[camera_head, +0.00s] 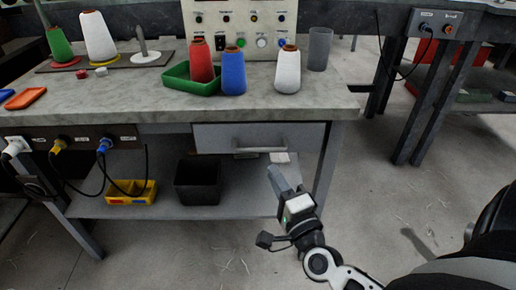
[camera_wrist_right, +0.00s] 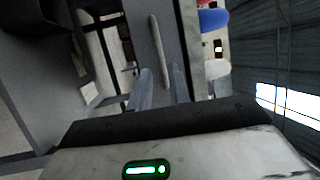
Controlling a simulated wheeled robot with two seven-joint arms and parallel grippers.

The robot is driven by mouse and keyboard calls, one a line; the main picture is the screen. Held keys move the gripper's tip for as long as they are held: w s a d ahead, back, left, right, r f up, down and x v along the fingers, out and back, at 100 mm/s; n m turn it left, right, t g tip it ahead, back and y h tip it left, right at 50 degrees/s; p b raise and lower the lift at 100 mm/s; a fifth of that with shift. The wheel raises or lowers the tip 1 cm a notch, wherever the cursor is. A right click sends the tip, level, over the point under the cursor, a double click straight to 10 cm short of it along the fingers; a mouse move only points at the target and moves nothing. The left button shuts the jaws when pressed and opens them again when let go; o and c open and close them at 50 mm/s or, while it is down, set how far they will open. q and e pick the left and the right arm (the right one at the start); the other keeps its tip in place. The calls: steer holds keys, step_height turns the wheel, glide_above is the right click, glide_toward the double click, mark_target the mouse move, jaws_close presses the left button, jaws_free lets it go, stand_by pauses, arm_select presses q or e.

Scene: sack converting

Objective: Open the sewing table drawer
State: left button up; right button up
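The sewing table drawer (camera_head: 225,136) is a grey panel under the right part of the tabletop, and it looks closed. Its pale bar handle (camera_head: 260,149) runs across the lower front; it also shows in the wrist view (camera_wrist_right: 157,45). My right gripper (camera_head: 277,172) is just below and in front of the right end of the handle, pointing up toward it. In the wrist view its two fingers (camera_wrist_right: 161,88) are apart, with the handle lined up ahead between them. I cannot tell whether they touch it. My left gripper is not in view.
The tabletop (camera_head: 130,98) holds several thread cones, a green tray (camera_head: 190,84) and a grey cup (camera_head: 319,48). On the shelf below stand a black bin (camera_head: 197,182) and a yellow bin (camera_head: 132,194). A table leg (camera_head: 328,165) stands right of the drawer; the floor in front is clear.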

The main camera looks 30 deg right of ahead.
mark_target(258, 150)
steer(key=x, duration=0.9)
steer(key=shift+w, duration=0.15)
steer(key=shift+a, duration=0.1)
jaws_close()
